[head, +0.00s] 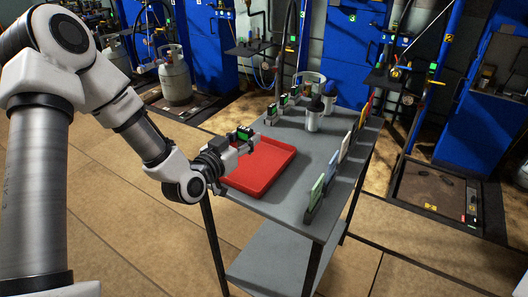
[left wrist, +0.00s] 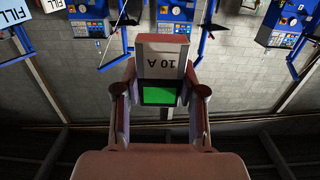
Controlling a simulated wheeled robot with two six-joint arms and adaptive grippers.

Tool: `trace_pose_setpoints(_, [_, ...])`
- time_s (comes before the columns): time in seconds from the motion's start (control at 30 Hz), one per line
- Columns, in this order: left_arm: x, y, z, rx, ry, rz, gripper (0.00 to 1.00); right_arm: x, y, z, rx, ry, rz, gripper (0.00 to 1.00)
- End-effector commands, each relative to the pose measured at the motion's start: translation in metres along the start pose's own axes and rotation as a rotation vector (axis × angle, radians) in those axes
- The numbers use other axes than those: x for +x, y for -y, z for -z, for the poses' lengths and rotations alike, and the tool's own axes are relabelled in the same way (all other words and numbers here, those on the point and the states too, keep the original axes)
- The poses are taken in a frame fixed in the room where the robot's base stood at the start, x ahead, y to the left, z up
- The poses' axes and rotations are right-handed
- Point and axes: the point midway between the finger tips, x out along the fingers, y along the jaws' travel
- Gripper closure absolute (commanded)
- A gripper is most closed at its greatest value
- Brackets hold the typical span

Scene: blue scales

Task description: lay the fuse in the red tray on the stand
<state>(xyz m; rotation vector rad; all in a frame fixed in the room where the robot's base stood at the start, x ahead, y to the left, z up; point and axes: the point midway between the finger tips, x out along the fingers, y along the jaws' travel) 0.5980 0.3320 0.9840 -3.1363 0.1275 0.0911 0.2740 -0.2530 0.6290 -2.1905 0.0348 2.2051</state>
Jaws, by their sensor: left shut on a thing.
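My left gripper (head: 243,140) is shut on a fuse (head: 240,133), a small block with a green patch. In the left wrist view the fuse (left wrist: 161,60) sits between the two fingers, grey with "10 A" reading upside down and a green panel. The red tray (head: 278,178) lies on the near left part of the grey stand (head: 318,155). It looks empty, though my gripper hides part of its far left side. The fuse appears above that side, apart from the tray floor; its exact height is hard to tell. My right gripper is not in view.
Several similar small blocks (head: 271,114) stand along the stand's far left edge. A bottle (head: 314,116) with a dark top stands near the back. A row of coloured cards (head: 331,170) lines the right edge. The stand's middle, right of the tray, is clear.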

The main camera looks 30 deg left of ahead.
Motion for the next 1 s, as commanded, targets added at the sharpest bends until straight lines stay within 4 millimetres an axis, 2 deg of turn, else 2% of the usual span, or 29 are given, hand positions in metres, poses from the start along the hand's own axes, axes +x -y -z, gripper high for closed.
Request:
trace_pose_setpoints(0.07, [0.0, 0.0, -0.005, 0.0, 0.002, 0.0, 0.94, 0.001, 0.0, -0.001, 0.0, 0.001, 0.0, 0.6])
trace_pose_setpoints(0.23, [0.002, 0.0, -0.042, 0.002, 0.006, -0.001, 0.94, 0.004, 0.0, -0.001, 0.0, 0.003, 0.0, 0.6])
trace_pose_setpoints(0.57, [0.005, 0.0, -0.097, 0.001, 0.003, 0.0, 0.94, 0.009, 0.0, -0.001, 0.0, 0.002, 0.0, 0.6])
trace_pose_setpoints(0.97, [0.005, 0.0, -0.105, 0.0, -0.001, 0.0, 0.94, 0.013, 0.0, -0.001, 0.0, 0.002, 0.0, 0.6])
trace_pose_setpoints(1.0, [0.005, 0.0, -0.103, 0.0, 0.0, 0.0, 0.49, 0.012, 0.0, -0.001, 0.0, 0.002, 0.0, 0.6])
